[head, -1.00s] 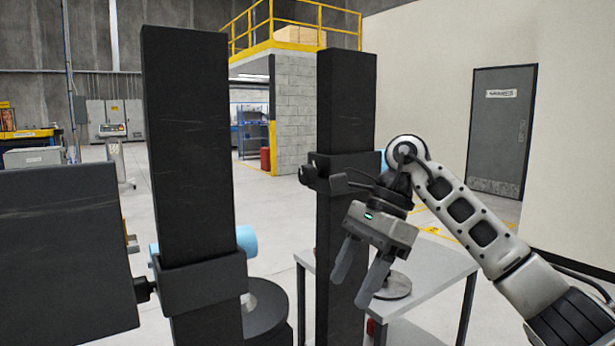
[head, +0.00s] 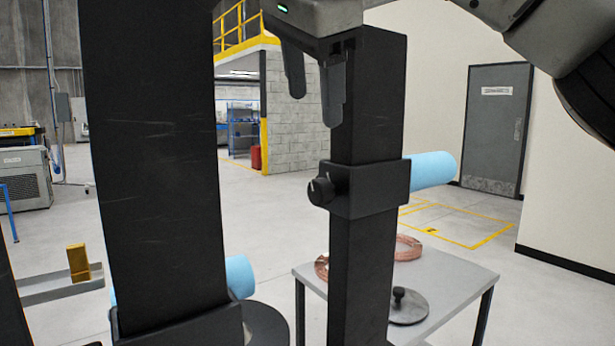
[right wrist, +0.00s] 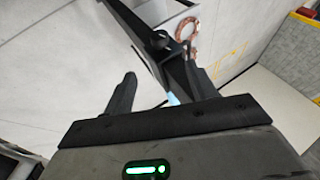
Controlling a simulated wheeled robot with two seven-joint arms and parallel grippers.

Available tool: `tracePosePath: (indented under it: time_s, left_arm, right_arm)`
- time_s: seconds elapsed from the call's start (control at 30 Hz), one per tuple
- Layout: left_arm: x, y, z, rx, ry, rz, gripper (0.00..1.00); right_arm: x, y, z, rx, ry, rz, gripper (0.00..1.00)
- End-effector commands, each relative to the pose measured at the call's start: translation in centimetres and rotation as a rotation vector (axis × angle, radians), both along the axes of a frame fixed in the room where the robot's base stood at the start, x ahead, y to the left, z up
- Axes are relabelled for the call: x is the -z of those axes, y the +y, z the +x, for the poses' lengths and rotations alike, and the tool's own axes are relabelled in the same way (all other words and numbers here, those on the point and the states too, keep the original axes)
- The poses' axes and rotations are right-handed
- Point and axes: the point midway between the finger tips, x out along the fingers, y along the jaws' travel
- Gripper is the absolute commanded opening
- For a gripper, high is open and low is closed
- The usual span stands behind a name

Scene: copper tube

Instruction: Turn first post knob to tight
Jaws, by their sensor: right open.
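Two black upright posts stand in the head view: a near one (head: 155,150) at left and a farther one (head: 362,260) at centre. The centre post carries a black collar (head: 378,190) with a dark round knob (head: 322,190) on its left side and a light blue cylinder (head: 433,169) at its right. The near post's collar (head: 180,322) is cut by the bottom edge; its knob is not visible. My right gripper (head: 314,110) is open and empty, above the centre post's knob, fingers pointing down. It also shows in the right wrist view (right wrist: 160,65). My left gripper is not in view.
A grey table (head: 450,285) stands behind the centre post, with a copper coil (head: 408,248) and a round dark plate (head: 408,308) on it. Another blue cylinder (head: 240,277) shows behind the near post.

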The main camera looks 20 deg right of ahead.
Motion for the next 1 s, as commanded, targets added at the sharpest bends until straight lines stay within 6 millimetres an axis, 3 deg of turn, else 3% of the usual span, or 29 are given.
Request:
tracePosePath:
  time_s: [0.17, 0.7, 1.0]
  left_arm:
    - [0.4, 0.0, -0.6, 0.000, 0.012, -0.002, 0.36]
    - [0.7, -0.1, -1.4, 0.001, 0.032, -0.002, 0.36]
    - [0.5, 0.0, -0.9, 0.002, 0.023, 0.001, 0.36]
  right_arm:
    - [1.3, -0.3, 0.7, 0.000, -0.001, -0.003, 0.57]
    - [10.5, -2.8, 6.3, 0.000, 0.002, -0.002, 0.57]
    - [13.0, -3.5, 7.9, 0.000, -0.001, -0.001, 0.57]
